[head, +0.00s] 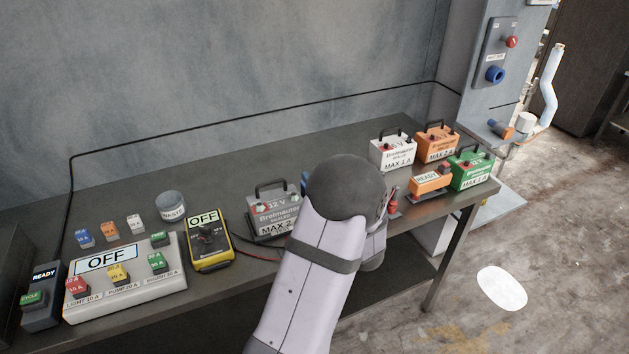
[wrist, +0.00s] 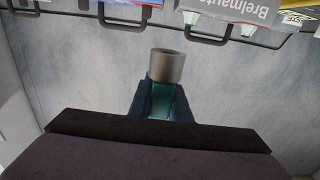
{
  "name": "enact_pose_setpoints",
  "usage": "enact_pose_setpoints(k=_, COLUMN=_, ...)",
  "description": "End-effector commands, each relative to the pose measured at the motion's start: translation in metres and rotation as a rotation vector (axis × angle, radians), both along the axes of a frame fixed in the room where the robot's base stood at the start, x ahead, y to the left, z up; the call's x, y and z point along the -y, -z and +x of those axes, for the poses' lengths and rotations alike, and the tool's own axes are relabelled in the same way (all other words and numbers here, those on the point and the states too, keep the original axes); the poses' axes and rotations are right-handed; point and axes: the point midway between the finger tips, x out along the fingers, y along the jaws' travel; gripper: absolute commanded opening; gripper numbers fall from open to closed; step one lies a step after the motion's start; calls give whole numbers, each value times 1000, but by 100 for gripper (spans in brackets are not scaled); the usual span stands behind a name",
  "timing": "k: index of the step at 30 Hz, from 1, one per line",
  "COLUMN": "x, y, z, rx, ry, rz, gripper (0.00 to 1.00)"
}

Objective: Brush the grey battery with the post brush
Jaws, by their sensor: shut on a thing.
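The grey battery (head: 272,215) stands on the metal bench left of my arm, with a dark handle and red parts on top and a "MAX 2" label. Part of its right side is hidden by my arm. In the wrist view a grey battery with "Brelmauter" lettering (wrist: 236,10) shows at the top edge, upside down. There my gripper (wrist: 165,98) is shut on a teal piece with a grey cylindrical end, which appears to be the post brush (wrist: 167,66). The brush end is apart from the battery in the picture. In the head view my arm hides the jaws.
A yellow meter reading OFF (head: 208,240) stands left of the battery, near a waste pot (head: 171,206) and a switch panel (head: 125,280). White (head: 392,154), orange (head: 436,145) and green (head: 471,171) batteries stand at right, near an orange READY device (head: 428,184).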

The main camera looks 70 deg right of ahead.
Motion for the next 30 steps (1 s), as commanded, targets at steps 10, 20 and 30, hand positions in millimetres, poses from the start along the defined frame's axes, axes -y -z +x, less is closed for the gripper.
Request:
enact_pose_setpoints(k=10, x=0, y=-4, z=0, rx=1, ry=0, rz=-1, gripper=0)
enact_pose_setpoints(k=20, x=-5, y=-4, z=18, rx=1, ry=-35, rz=0, gripper=0)
enact_pose_setpoints(k=30, x=-31, y=2, z=118, rx=1, ry=-249, rz=-3, gripper=0)
